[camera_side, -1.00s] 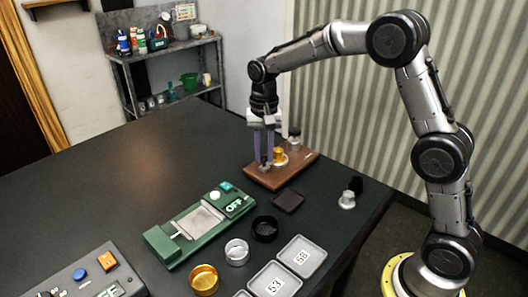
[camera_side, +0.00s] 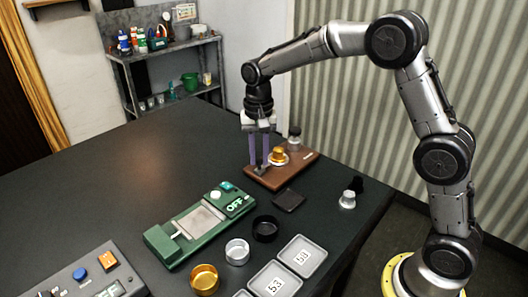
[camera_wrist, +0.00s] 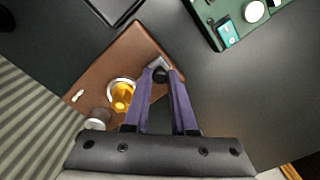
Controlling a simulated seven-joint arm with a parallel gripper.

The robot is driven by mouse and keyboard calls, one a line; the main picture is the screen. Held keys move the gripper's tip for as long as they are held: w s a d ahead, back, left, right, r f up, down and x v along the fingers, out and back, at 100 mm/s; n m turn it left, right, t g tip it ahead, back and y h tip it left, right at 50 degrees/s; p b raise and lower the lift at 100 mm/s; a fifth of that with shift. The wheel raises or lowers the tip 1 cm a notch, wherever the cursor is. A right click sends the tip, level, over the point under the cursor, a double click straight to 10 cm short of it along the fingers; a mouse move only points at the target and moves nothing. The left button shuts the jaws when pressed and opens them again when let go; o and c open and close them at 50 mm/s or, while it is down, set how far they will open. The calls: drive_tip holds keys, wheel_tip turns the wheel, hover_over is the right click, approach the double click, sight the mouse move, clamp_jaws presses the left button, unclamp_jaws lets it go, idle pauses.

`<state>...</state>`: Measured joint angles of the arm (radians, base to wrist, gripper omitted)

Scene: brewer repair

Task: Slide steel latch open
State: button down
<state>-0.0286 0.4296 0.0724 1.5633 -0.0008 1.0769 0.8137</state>
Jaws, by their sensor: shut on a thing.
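A brown wooden board (camera_side: 297,167) lies on the dark table and carries a brass knob-like part (camera_side: 277,156) with a pale ring around its base. The board and the brass part (camera_wrist: 122,96) also show in the wrist view. My gripper (camera_side: 259,169) points down at the board's left end, left of the brass part. Its purple fingers (camera_wrist: 160,76) are shut on a small grey metal piece (camera_wrist: 159,62), which looks like the steel latch. A dark knob shows between the fingertips. The fingers hide much of the piece, so how far it has slid cannot be told.
A steel-coloured cylinder (camera_side: 294,141) stands at the board's far end. A flat black pad (camera_side: 289,200) lies just in front of the board. A green device marked OFF (camera_side: 201,222), small cups and grey trays (camera_side: 302,256) stand nearer. The table left of the board is clear.

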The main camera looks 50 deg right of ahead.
sight(258, 161)
drive_tip(key=shift+a, duration=0.3)
drive_tip(key=c, duration=0.7)
unclamp_jaws()
drive_tip(key=shift+c, duration=0.2)
wheel_tip(258, 161, up, 14)
